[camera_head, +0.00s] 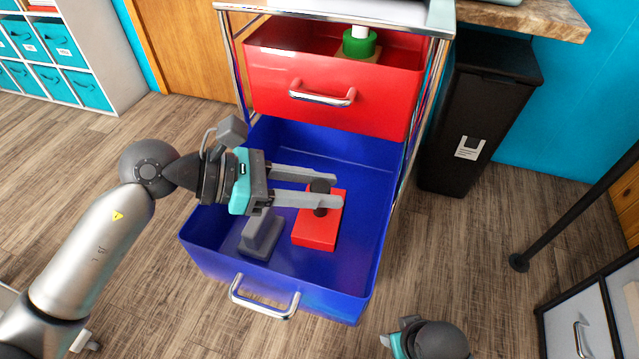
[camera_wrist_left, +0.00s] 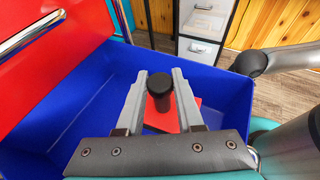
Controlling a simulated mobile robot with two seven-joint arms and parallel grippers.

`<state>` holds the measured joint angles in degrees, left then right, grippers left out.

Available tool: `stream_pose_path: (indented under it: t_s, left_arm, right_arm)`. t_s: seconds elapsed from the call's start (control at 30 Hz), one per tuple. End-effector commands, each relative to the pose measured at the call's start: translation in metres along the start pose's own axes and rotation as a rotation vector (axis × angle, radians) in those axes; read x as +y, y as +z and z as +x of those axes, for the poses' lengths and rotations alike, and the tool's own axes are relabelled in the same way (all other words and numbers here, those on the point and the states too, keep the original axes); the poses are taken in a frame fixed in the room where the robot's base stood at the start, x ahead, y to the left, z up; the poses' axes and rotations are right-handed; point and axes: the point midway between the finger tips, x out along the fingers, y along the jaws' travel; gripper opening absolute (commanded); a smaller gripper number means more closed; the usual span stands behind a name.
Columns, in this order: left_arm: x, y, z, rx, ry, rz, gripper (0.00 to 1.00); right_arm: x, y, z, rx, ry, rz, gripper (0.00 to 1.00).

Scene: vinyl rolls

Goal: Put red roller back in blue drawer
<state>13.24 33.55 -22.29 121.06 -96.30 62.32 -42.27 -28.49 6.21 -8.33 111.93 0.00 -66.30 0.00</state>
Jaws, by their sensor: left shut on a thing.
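The red roller (camera_head: 318,231) is a red block with a dark round handle on top. It is inside the open blue drawer (camera_head: 345,303), on or just above its floor; I cannot tell which. My left gripper (camera_head: 324,190) is shut on its dark handle, with one finger on each side. The left wrist view shows the dark handle (camera_wrist_left: 161,90) between the fingers and part of the red block below. My right arm's end (camera_head: 425,340) shows only in part at the bottom edge; its fingers are hidden.
A grey block (camera_head: 261,234) lies in the blue drawer, left of the red roller. The red drawer (camera_head: 370,98) above is partly open and holds a green round item (camera_head: 359,44). A black bin (camera_head: 478,120) stands right of the cabinet. The drawer's far part is empty.

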Motion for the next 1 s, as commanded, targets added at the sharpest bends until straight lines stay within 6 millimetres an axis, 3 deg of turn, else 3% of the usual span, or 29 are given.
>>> stream_pose_path:
  t_s: [0.33, 1.0]
  left_arm:
    - [0.001, -0.015, 0.006, -0.001, 0.001, 0.001, 0.0]
    - [0.001, -0.02, 0.008, -0.001, 0.002, 0.001, 0.0]
  right_arm:
    - [0.0, 0.004, 0.014, 0.0, 0.0, 0.0, 0.5]
    - [-0.001, 0.006, 0.019, 0.0, 0.0, 0.0, 0.5]
